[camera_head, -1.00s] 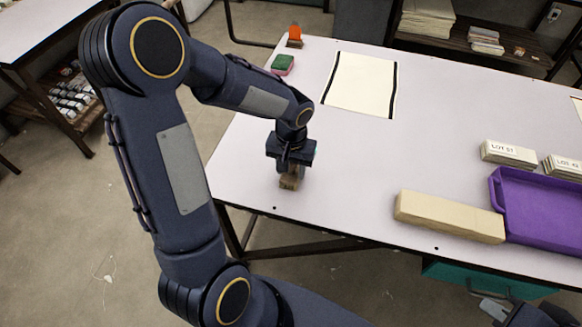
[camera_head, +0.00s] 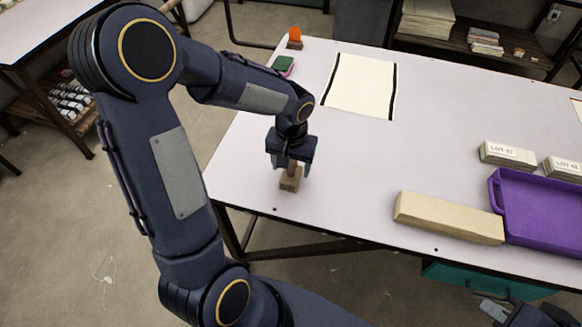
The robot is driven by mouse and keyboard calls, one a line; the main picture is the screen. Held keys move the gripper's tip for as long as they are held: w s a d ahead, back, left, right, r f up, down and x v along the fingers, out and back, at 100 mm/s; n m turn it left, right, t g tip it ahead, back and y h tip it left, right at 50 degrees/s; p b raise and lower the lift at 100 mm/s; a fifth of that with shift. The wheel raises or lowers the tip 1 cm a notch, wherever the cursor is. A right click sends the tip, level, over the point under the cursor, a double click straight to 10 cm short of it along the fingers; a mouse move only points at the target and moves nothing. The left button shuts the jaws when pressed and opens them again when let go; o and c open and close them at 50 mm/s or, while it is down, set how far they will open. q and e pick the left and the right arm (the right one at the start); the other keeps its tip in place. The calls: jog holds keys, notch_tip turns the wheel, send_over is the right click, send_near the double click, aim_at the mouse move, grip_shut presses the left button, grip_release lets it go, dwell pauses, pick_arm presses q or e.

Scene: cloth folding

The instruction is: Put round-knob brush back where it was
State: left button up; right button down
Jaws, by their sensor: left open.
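A small brush (camera_head: 290,183) with a brown wooden block stands on the white table near its front left edge. A light upright knob or handle rises from the block; its top is hidden, so I cannot tell its shape. My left gripper (camera_head: 291,164) points down over the brush, open, with its fingers on either side of the handle. The block is below the fingers and rests on the table. My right gripper (camera_head: 493,311) shows only partly at the bottom right, below the table's front edge and away from the brush; its jaw state is unclear.
A white sheet with black side strips (camera_head: 361,86) lies behind. A green and pink sponge (camera_head: 284,65) and an orange item (camera_head: 295,38) are at the far left edge. A beige block (camera_head: 448,218), purple tray (camera_head: 540,207) and labelled card stacks (camera_head: 507,155) lie right. The middle is clear.

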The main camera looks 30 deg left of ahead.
pick_arm(q)
notch_tip(320, 180, up, 10)
jog(key=shift+d+f+p, duration=0.1)
jog(key=shift+f+p, duration=0.05)
jog(key=shift+p, duration=0.45)
jog(key=shift+s+r, duration=0.2)
jog(key=shift+r, duration=0.1)
jog(key=s+d+r+t+h, duration=0.1)
jog(key=s+d+t+h, duration=0.1)
jog(key=s, duration=0.6)
jog(key=s+d+r+m+t+h, duration=0.1)
jog(key=s+d+r+t+h, duration=0.1)
jog(key=s, duration=0.6)
jog(key=shift+s+r+t, duration=0.25)
jog(key=shift+r+t, duration=0.05)
jog(key=shift+t, duration=0.4)
